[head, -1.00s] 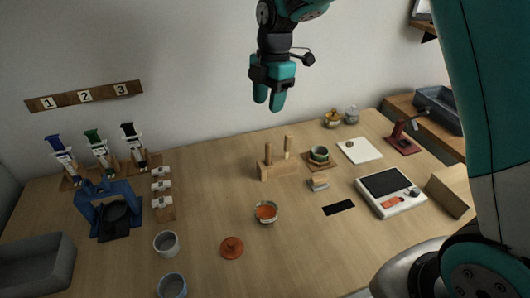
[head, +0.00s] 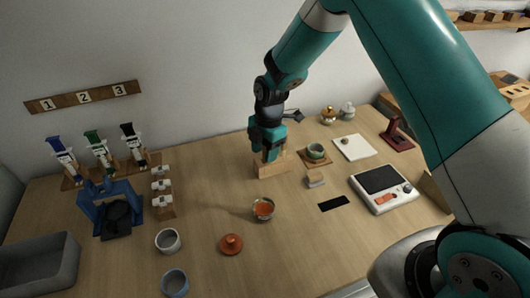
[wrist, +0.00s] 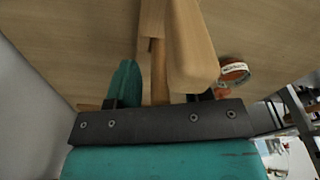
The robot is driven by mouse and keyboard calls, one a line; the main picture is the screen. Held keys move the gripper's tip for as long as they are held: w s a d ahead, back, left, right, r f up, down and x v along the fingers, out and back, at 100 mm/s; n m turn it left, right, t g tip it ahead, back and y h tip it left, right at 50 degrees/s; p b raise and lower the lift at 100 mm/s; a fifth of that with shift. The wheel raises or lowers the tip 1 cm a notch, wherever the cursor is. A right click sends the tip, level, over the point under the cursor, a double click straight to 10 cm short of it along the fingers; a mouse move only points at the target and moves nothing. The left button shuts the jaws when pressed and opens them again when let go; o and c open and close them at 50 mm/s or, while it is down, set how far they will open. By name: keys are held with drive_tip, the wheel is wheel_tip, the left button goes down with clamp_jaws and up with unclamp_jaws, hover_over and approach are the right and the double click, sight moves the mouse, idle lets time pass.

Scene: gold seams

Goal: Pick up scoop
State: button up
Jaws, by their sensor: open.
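No scoop can be clearly told by its shape; two upright wooden tools stand in a wooden block (head: 272,169) at the back middle of the table. My gripper (head: 268,156) is down at this block, pointing downward, and hides most of the tools in the head view. In the wrist view, a thin round wooden handle (wrist: 158,72) stands between the open fingers. A thicker pale wooden tool (wrist: 190,45) rises beside it and covers the right finger. The left teal finger (wrist: 125,82) shows with a gap to the handle. Contact cannot be seen.
A bowl with orange contents (head: 263,209) and an orange lid (head: 231,244) lie in front. A blue stand (head: 108,208) is at left.

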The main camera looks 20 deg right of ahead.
drive_tip(key=shift+f, duration=0.25)
clamp_jaws()
drive_tip(key=shift+r, duration=0.1)
